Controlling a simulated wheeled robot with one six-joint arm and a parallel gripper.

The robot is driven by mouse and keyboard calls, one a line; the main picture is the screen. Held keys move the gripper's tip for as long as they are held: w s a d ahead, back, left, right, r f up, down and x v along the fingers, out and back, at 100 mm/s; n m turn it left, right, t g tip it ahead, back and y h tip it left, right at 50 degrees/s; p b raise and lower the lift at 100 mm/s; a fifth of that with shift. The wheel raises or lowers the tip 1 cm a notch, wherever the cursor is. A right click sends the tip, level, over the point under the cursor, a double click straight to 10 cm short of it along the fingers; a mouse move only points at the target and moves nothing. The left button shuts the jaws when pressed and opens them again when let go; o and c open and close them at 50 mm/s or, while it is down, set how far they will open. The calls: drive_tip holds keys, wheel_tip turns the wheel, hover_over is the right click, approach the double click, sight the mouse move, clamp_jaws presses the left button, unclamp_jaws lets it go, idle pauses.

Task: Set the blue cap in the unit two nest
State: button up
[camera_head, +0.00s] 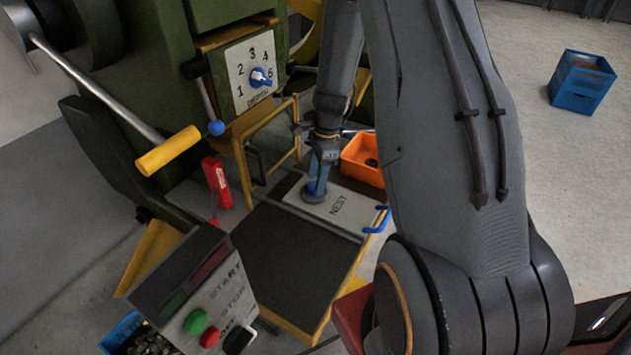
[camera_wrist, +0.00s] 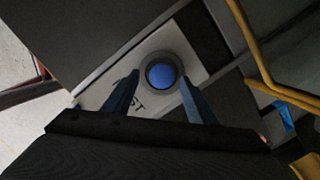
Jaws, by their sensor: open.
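The blue cap (camera_wrist: 161,75) shows in the wrist view as a round blue disc inside a dark grey ring, the nest (camera_wrist: 147,63), on a white plate. In the head view the grey nest ring (camera_head: 314,197) sits on the white plate (camera_head: 338,208) marked NEST, with some blue at its centre under my gripper. My gripper (camera_head: 319,178) points down over the nest. In the wrist view my gripper (camera_wrist: 159,78) is open, one blue finger on each side of the cap with gaps visible. I cannot tell how deep the cap sits.
An orange bin (camera_head: 362,160) stands beyond the plate. A yellow frame (camera_head: 272,140) and the green machine stand to the left. The START/STOP box (camera_head: 205,300) is in front. A dark flat surface (camera_head: 290,252) lies clear before the plate.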

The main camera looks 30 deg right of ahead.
wheel_tip(320, 180, up, 10)
drive_tip(key=d+b, duration=0.1)
drive_tip(key=b, duration=0.1)
drive_tip(key=s+a+r+n+h, duration=0.1)
drive_tip(key=s+a+r+n, duration=0.1)
drive_tip(key=s+a+n, duration=0.4)
drive_tip(key=s+a+r+n, duration=0.3)
drive_tip(key=s+a+n, duration=0.3)
drive_tip(key=s+n, duration=0.5)
drive_tip(key=n, duration=0.3)
drive_tip(key=shift+s+a+t+h, duration=0.25)
drive_tip(key=shift+a+t+h, duration=0.05)
drive_tip(key=shift+t+h, duration=0.1)
drive_tip(key=shift+c, duration=0.3)
